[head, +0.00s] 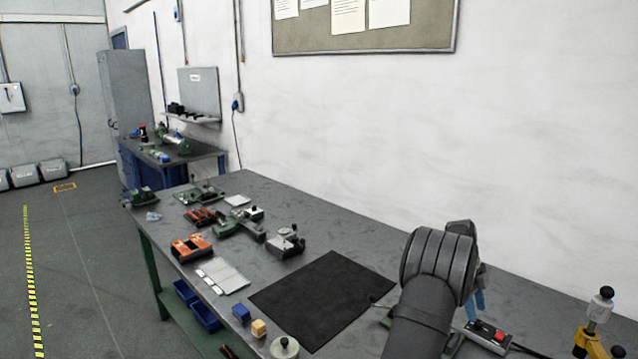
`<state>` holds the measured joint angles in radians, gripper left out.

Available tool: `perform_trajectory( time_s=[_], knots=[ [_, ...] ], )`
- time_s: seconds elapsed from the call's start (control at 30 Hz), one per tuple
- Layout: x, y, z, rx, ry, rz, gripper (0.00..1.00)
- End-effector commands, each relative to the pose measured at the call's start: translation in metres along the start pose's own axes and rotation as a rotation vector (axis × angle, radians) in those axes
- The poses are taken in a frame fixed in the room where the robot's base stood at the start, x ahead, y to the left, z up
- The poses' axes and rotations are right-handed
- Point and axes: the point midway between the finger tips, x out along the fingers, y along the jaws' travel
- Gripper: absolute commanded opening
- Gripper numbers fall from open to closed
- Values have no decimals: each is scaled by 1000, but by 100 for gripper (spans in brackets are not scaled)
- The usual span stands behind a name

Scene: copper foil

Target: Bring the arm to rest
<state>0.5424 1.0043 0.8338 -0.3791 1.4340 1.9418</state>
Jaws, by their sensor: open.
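My arm (430,300) rises from the bottom edge at the right of the head view, with a thick ribbed grey joint (438,262) at its top. The arm hides most of what lies behind it, including most or all of my gripper. Narrow blue parts (479,300) show just right of the joint; I cannot tell if they are gripper fingers or a thing on the bench. No held object can be seen.
A black mat (320,297) lies bare on the grey bench (330,225). Left of it are orange parts (190,248), a grey device (286,241), a pale tray (222,275) and small blocks (259,328). A red-buttoned box (488,332) and a yellow stand (592,340) are at right.

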Motion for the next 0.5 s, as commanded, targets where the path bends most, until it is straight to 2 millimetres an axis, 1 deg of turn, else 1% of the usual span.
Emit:
perform_trajectory(
  time_s=[0.03, 0.1, 0.5],
  knots=[
    [-12, -1, 0, 0, -2, -5, 43],
    [-26, -1, 0, 0, -2, -5, 43],
    [-103, 0, 1, 0, -2, -3, 43]
  ],
)
